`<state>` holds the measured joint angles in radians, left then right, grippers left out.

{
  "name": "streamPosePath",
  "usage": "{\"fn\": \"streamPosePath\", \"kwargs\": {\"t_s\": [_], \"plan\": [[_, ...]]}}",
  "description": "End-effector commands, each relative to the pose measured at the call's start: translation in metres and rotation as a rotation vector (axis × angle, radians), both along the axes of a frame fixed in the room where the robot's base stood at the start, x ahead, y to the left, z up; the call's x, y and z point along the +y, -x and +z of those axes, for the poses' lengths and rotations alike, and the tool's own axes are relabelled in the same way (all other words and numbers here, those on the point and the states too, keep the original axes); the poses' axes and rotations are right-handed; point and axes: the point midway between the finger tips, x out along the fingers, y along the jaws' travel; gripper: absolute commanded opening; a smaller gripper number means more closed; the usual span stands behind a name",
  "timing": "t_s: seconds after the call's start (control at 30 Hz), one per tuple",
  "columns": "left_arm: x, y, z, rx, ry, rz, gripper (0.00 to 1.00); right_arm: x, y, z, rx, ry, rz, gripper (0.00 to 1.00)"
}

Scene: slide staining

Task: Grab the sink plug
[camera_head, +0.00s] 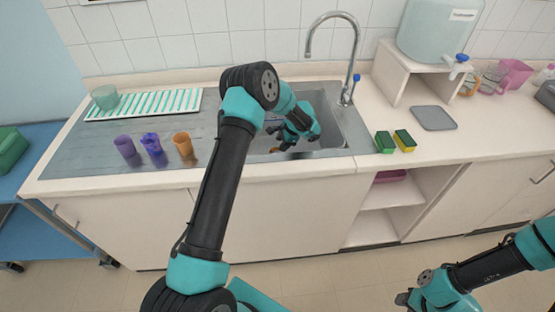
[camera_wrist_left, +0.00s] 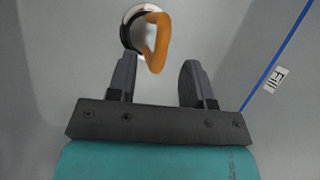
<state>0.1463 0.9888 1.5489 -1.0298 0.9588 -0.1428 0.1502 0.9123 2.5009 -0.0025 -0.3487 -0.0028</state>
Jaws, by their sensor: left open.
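The sink plug (camera_wrist_left: 154,42) has an orange looped handle and a dark round base, and it sits at the metal drain ring in the sink floor. In the left wrist view it is at the top centre, beyond my left gripper (camera_wrist_left: 156,78). The gripper is open, with the handle's lower end near the gap between its fingertips, closer to the left finger. In the head view a small orange bit of the plug (camera_head: 274,150) shows low in the sink beside my left gripper (camera_head: 277,140). My right gripper (camera_head: 405,297) is at the bottom right, far from the sink; its jaws are unclear.
The steel sink (camera_head: 335,130) has walls around my left gripper and a tall faucet (camera_head: 345,60) behind it. Purple, patterned and orange cups (camera_head: 183,144) stand on the drainboard to the left. A blue line with "Fill" marks the sink wall.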

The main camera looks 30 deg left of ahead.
Motion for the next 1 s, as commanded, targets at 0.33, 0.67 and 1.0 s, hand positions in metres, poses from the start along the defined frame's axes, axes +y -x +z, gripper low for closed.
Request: {"fn": "streamPosePath", "kwargs": {"t_s": [0.33, 0.67, 1.0], "plan": [[0.017, 0.004, -0.040, 0.003, 0.001, 0.002, 0.47, 0.000, 0.000, 0.000, 0.000, 0.000, 0.000, 0.43], [0.020, 0.004, -0.046, 0.001, 0.001, 0.000, 0.47, 0.000, 0.000, 0.000, 0.000, 0.000, 0.000, 0.43], [0.020, 0.004, -0.045, 0.001, 0.001, 0.000, 0.39, 0.000, 0.000, 0.000, 0.000, 0.000, 0.000, 0.43]]}}
